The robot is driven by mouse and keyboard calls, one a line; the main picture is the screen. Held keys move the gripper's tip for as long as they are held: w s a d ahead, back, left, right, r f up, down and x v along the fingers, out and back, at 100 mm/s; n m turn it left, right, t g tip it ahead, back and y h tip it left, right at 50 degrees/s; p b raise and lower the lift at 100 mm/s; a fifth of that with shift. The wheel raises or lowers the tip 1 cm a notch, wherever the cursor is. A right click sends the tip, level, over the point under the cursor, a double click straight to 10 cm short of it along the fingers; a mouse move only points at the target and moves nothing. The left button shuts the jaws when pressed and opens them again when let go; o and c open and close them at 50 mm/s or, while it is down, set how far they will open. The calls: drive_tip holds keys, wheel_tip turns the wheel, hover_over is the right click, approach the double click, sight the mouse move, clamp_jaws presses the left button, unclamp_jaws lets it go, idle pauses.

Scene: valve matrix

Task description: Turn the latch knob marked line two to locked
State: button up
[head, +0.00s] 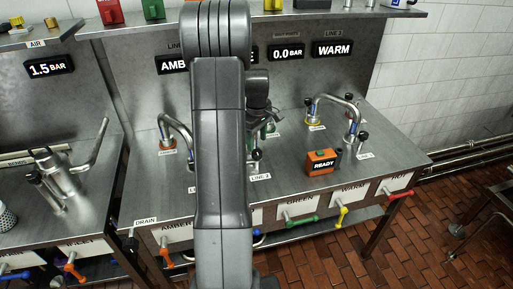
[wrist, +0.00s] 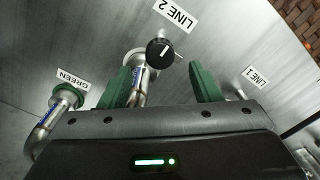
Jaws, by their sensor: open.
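The line two latch knob (wrist: 157,53) is a round black knob with a white pointer mark. It sits in the wrist view below the "LINE 2" label (wrist: 174,14), in front of a metal pipe (wrist: 140,86). No locked or unlocked marking is readable. My gripper (wrist: 162,80) is open, its green fingers on either side of the pipe in the picture, with the knob showing between and just beyond the fingertips. No contact with the knob is visible. In the head view, my arm hides most of the gripper; a black knob (head: 257,154) shows beside it above a "LINE 2" label (head: 260,177).
A "GREEN" label (wrist: 74,77) and a pipe fitting (wrist: 66,97) lie left in the wrist view, a "LINE 1" label (wrist: 257,78) right. In the head view, an orange "READY" box (head: 321,162) and a curved pipe (head: 338,100) stand to the right on the steel bench (head: 385,170).

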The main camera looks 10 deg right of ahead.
sight(257, 152)
drive_tip(key=shift+f, duration=2.4)
drive_tip(key=c, duration=1)
